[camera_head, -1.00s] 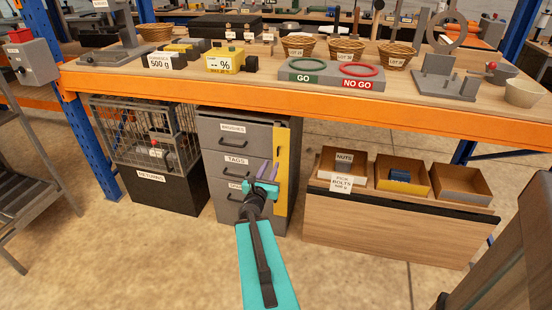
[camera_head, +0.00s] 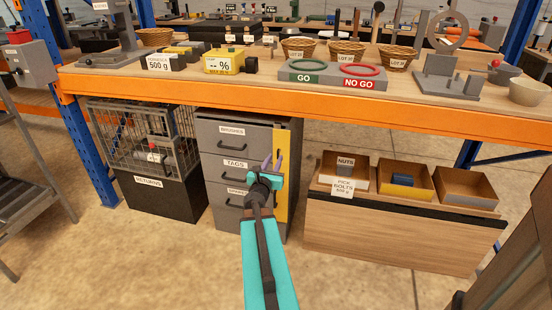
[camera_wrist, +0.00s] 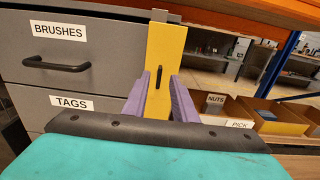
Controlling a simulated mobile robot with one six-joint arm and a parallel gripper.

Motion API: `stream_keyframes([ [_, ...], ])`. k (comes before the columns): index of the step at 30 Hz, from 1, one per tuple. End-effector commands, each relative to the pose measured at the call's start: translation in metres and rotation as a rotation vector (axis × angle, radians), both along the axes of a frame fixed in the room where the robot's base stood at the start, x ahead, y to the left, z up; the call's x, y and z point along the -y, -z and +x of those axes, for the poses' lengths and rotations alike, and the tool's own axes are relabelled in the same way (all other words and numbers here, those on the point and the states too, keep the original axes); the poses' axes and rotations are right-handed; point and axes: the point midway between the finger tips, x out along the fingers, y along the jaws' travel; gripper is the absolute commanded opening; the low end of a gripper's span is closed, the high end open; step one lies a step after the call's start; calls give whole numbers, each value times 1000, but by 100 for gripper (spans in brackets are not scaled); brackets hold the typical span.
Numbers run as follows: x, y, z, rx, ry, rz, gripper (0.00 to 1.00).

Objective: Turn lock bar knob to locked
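The yellow lock bar (camera_head: 283,190) runs upright along the right edge of the grey drawer cabinet (camera_head: 211,160). In the wrist view the yellow bar (camera_wrist: 178,52) stands ahead of my gripper. A slim black knob (camera_wrist: 158,77) sits on the bar, its long side about upright. My gripper (camera_head: 272,162) is in front of the bar, with purple fingers pointing toward it. In the wrist view my gripper (camera_wrist: 157,88) is open, and the knob shows between the fingers. They appear short of it; I see no contact. The knob is hidden in the head view.
The drawers carry labels such as BRUSHES (camera_wrist: 58,30) and TAGS (camera_wrist: 72,103). An orange bench edge (camera_head: 330,112) passes above the cabinet. Open bins (camera_head: 405,180) stand to the right and a wire returns cage (camera_head: 145,135) to the left. Floor is clear in front.

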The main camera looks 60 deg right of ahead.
Motion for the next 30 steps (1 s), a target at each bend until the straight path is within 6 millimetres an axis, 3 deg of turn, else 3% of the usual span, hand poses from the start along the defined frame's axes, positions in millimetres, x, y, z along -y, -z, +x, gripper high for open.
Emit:
stream_keyframes([
  [12, 32, 0, 10, 1, 0, 0, 25],
  [25, 35, 0, 11, 1, 0, 0, 25],
  [30, 34, 0, 11, 1, 0, 0, 0],
])
